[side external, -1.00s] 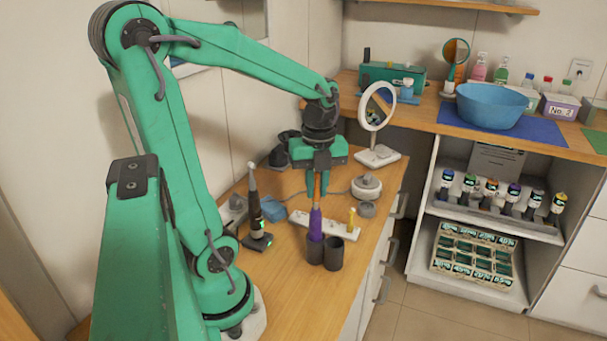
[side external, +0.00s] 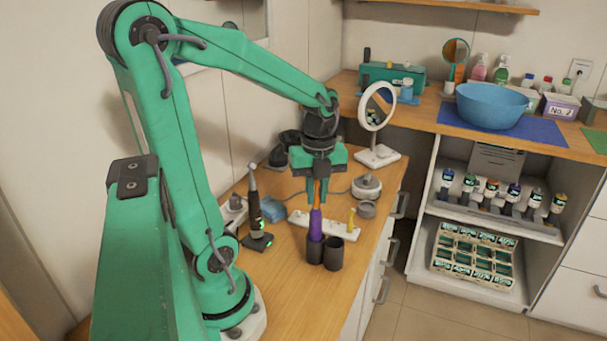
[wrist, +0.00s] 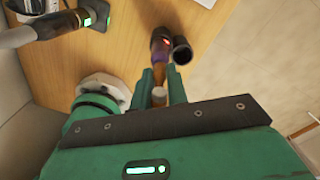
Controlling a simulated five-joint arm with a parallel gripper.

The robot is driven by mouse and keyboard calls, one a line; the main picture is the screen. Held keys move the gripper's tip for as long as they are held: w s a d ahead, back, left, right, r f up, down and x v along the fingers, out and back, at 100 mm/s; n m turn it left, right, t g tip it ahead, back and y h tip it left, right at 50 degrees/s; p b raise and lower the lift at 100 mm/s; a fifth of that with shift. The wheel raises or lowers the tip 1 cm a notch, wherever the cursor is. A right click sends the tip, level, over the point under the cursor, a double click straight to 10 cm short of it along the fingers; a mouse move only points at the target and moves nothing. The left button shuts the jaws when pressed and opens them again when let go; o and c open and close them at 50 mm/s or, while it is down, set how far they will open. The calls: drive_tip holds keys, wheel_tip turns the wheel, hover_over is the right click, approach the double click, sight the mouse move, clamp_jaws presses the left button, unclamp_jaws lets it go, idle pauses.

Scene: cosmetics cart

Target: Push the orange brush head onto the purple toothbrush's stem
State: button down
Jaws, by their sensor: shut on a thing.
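The purple toothbrush (side external: 315,223) stands upright in a dark cup (side external: 315,250) on the wooden counter. My gripper (side external: 317,196) points down above it and is shut on the orange brush head (side external: 317,190). The head is in line over the toothbrush's top, and its lower end appears to meet the purple body; the stem itself is hidden. In the wrist view my gripper's fingers (wrist: 160,85) flank the head, with the purple toothbrush (wrist: 160,52) just beyond them.
A second dark cup (side external: 333,254) stands right beside the first. A dark toothbrush (side external: 254,208) stands on a charger to the left. A round mirror (side external: 377,107) stands farther back.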

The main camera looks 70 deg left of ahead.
drive_tip(key=shift+f, duration=0.25)
drive_tip(key=c, duration=1.3)
unclamp_jaws()
drive_tip(key=shift+r, duration=0.1)
drive_tip(key=shift+r, duration=3.8)
drive_tip(key=shift+d, duration=0.1)
drive_tip(key=s+d+n+t, duration=0.1)
drive_tip(key=d+n+t, duration=0.2)
drive_tip(key=n, duration=0.7)
drive_tip(key=d+n+t, duration=0.2)
drive_tip(key=d+n, duration=0.5)
drive_tip(key=n, duration=0.2)
drive_tip(key=shift+s+d+r+n+t, duration=0.25)
drive_tip(key=shift+s+d+n+t, duration=0.05)
drive_tip(key=shift+s+n+t, duration=0.1)
